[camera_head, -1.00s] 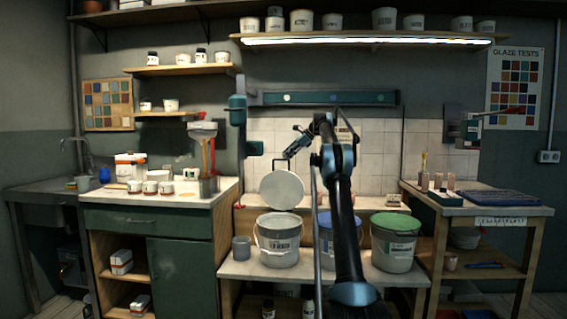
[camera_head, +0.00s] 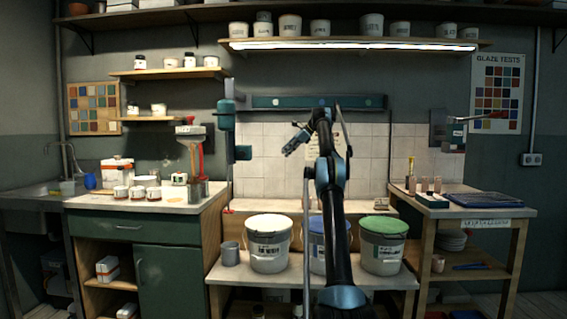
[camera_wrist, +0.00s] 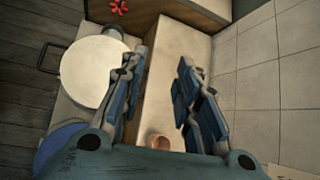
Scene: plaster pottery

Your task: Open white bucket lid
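The white bucket (camera_head: 269,252) stands on the low bench, left of the other buckets. Its round white lid (camera_head: 269,223) lies flat over its top; I cannot tell whether it is fully seated. The lid also shows from above in the wrist view (camera_wrist: 92,72), at left, with a dark wire handle beside it. My gripper (camera_head: 292,145) is raised above and behind the bucket, near the tiled wall. In the wrist view my gripper (camera_wrist: 163,57) is open and empty, with its fingers apart to the right of the lid and not visibly touching it.
A blue-lidded bucket (camera_head: 317,258), partly hidden by my arm, and a green-lidded bucket (camera_head: 383,256) stand to the right. A grey cup (camera_head: 230,253) stands at the left. The tiled wall (camera_wrist: 268,70) is close on the right in the wrist view.

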